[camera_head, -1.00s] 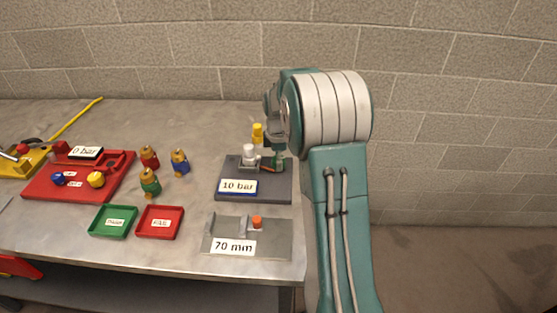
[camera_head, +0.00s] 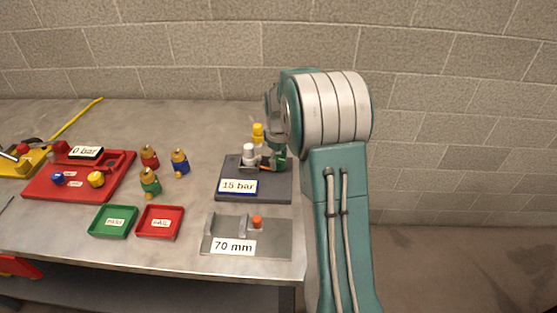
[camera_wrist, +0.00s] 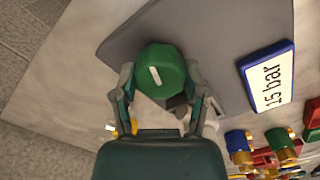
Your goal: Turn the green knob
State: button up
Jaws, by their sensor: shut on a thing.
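The green knob (camera_wrist: 160,72) has a white mark on its top. It sits on a dark grey plate (camera_head: 228,183) at the right end of the bench. My gripper (camera_wrist: 158,85) is shut on the knob in the wrist view, one finger on each side of it. In the head view the knob is mostly hidden by my gripper and arm. A display (camera_head: 238,187) on the plate reads 15 bar, and it also shows in the wrist view (camera_wrist: 268,77).
A white cylinder (camera_head: 249,152) and a yellow one (camera_head: 258,131) stand close to my gripper. A grey 70 mm gauge (camera_head: 270,241) lies in front. Green (camera_head: 96,231) and red (camera_head: 149,233) trays, several brass-topped fittings and a red 0 bar fixture (camera_head: 78,189) are at the left.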

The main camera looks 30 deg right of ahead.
aim_at(278, 158)
jog(key=shift+m, duration=2)
jog(key=o, duration=1.1)
jog(key=shift+f, duration=0.1)
jog(key=shift+o, duration=0.2)
notch_tip(278, 158, up, 12)
jog(key=shift+w, duration=0.1)
